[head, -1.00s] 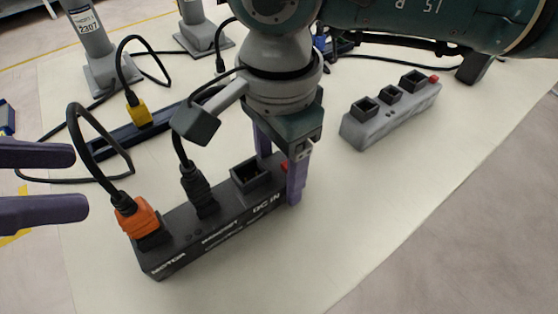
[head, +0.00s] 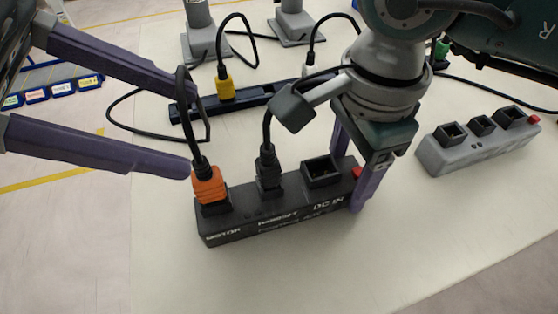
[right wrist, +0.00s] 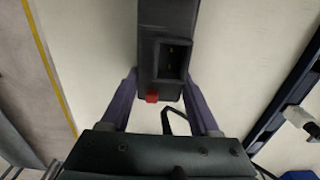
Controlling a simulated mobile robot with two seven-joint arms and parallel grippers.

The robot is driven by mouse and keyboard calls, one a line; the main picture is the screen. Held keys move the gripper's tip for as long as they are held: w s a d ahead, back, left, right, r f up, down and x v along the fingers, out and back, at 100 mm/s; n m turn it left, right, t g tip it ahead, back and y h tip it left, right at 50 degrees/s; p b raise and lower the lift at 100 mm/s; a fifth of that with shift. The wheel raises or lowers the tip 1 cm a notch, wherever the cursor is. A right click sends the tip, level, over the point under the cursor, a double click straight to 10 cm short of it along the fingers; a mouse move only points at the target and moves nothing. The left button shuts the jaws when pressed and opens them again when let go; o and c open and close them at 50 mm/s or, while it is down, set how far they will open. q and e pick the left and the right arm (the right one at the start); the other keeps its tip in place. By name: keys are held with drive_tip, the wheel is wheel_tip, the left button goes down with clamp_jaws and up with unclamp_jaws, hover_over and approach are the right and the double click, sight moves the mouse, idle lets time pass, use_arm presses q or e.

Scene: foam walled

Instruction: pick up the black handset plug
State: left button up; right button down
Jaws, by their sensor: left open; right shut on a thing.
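The black handset plug (head: 268,170) stands upright in the middle socket, labelled HANDSET, of the black control box (head: 285,217). Its cable rises from its top. My left gripper (head: 192,135) is open, its purple fingers just left of and around the height of the orange plug (head: 209,187) in the MOTOR socket, apart from the handset plug. My right gripper (head: 352,180) is shut on the DC IN end of the control box. In the right wrist view its fingers (right wrist: 158,100) lie on both sides of the box end (right wrist: 165,75), near the red button.
A grey box (head: 480,150) with empty sockets lies to the right. A dark blue strip (head: 255,101) with a yellow plug (head: 226,88) lies behind the control box. Grey column feet (head: 203,45) stand farther back. The pale mat in front is clear.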

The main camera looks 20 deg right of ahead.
sight(268, 148)
use_arm(q)
drive_tip(key=w+d+r+n+y, duration=0.15)
drive_tip(key=d+n+y, duration=0.25)
drive_tip(key=n, duration=1.3)
drive_tip(key=d+r+n+y, duration=0.3)
drive_tip(key=n+y, duration=0.2)
drive_tip(key=n, duration=1.1)
drive_tip(key=shift+g, duration=0.3)
drive_tip(key=f, duration=0.4)
drive_tip(key=s+d+f, duration=0.1)
drive_tip(key=f, duration=0.7)
drive_tip(key=shift+s+d, duration=0.15)
drive_tip(key=shift+s, duration=0.05)
clamp_jaws()
